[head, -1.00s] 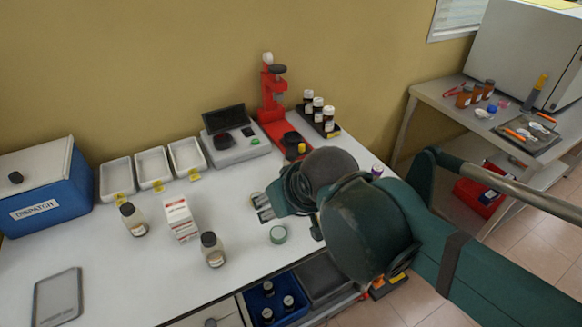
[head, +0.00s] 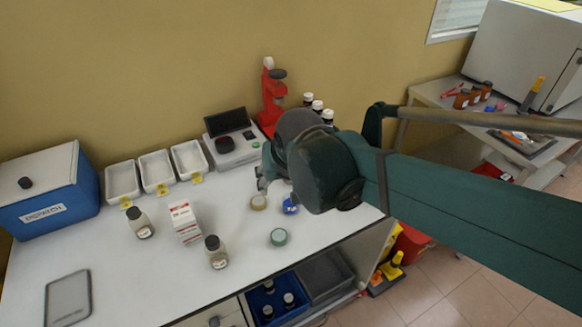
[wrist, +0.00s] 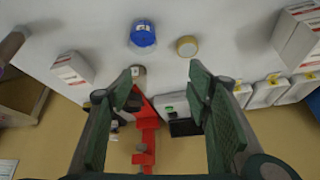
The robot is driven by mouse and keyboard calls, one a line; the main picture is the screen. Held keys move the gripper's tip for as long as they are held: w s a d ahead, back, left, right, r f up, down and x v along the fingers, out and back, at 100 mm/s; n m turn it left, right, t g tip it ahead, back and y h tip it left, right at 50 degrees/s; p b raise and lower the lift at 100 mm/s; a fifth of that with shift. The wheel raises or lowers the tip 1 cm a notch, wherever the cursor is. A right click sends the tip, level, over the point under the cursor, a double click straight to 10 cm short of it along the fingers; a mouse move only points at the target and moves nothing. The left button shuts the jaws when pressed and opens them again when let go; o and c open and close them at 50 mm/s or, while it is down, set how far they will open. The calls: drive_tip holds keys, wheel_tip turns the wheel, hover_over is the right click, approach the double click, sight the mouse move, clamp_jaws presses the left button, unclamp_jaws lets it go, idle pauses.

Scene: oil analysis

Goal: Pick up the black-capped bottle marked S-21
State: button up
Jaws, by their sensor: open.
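Two pale bottles with black caps stand upright on the white bench in the head view, one at the left (head: 139,224) and one nearer the front (head: 215,253). More dark-capped bottles (head: 289,302) stand in a blue bin under the bench. I cannot read S-21 on any of them. My gripper (head: 262,182) is open and empty above the bench, to the right of the two bench bottles and partly hidden by my arm. In the wrist view its fingers (wrist: 165,72) are spread apart, with no black-capped bottle clearly between them.
A red-and-white box (head: 184,223) stands between the two bottles. The red press (head: 271,95), scale (head: 232,145), white trays (head: 122,181) and blue dispatch box (head: 45,195) line the back.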

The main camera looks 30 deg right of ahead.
drive_tip(key=w+d+m+p, duration=0.2)
drive_tip(key=w, duration=0.1)
drive_tip(key=w+d+f+m+g+h+p, duration=0.1)
drive_tip(key=w+d+m+p, duration=0.1)
drive_tip(key=w+d, duration=0.1)
drive_tip(key=w+d+f+m+g+h+p, duration=0.1)
drive_tip(key=w+d+m+p, duration=0.1)
drive_tip(key=w, duration=0.2)
drive_tip(key=shift+w+d+f, duration=0.1)
drive_tip(key=shift+w+d, duration=0.15)
drive_tip(key=shift+d, duration=0.15)
drive_tip(key=shift+w+d+f+g+p, duration=0.3)
drive_tip(key=shift+d+f+g+p, duration=0.05)
drive_tip(key=shift+f+g+p, duration=0.1)
drive_tip(key=shift+b+x, duration=0.35)
drive_tip(key=shift+x, duration=0.9)
drive_tip(key=shift+w+d+f, duration=0.1)
drive_tip(key=shift+m, duration=0.3)
drive_tip(key=shift+b+x, duration=0.75)
drive_tip(key=shift+x, duration=1.7)
drive_tip(key=shift+d, duration=0.15)
drive_tip(key=c, duration=1.1)
